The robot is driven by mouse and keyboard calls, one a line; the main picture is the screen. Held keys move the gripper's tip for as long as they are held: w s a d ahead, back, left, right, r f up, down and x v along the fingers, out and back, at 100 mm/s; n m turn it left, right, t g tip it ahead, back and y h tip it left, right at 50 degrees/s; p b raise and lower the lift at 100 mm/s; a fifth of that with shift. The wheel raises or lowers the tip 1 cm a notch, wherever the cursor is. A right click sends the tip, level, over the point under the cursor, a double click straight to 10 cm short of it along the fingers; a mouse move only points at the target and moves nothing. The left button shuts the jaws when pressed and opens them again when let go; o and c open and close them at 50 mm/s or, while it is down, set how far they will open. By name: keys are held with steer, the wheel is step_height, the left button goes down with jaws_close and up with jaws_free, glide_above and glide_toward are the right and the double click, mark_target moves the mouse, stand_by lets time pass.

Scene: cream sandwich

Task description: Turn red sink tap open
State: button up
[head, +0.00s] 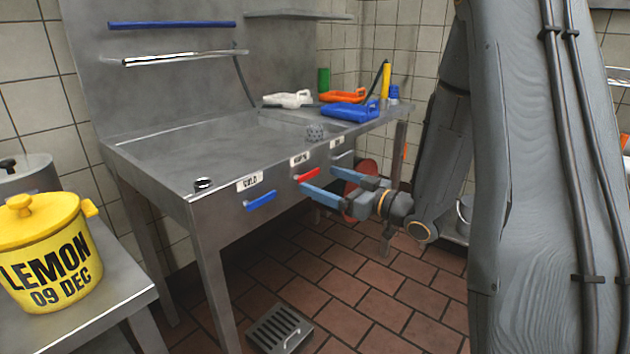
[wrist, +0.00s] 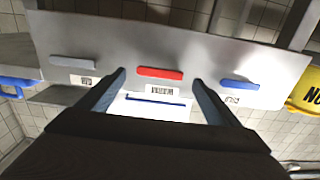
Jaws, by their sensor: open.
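The red tap handle (head: 308,175) is a short bar on the front face of the steel sink counter (head: 165,145), below a white label. My gripper (head: 318,177) is open and empty in front of this face, with its blue fingers pointing at the counter. In the wrist view the red handle (wrist: 160,73) lies level across the picture, just beyond and between the two fingertips (wrist: 160,78). I cannot tell whether a finger touches it.
A blue handle (head: 261,201) is on the same face to the left, and a grey handle (wrist: 72,63) shows on the other side. Coloured items, including a blue tray (head: 349,111), lie on the counter. A yellow LEMON pot (head: 48,255) stands at left. A drain (head: 280,329) is in the floor.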

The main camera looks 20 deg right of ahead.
mark_target(310, 176)
steer(key=shift+x, duration=1.85)
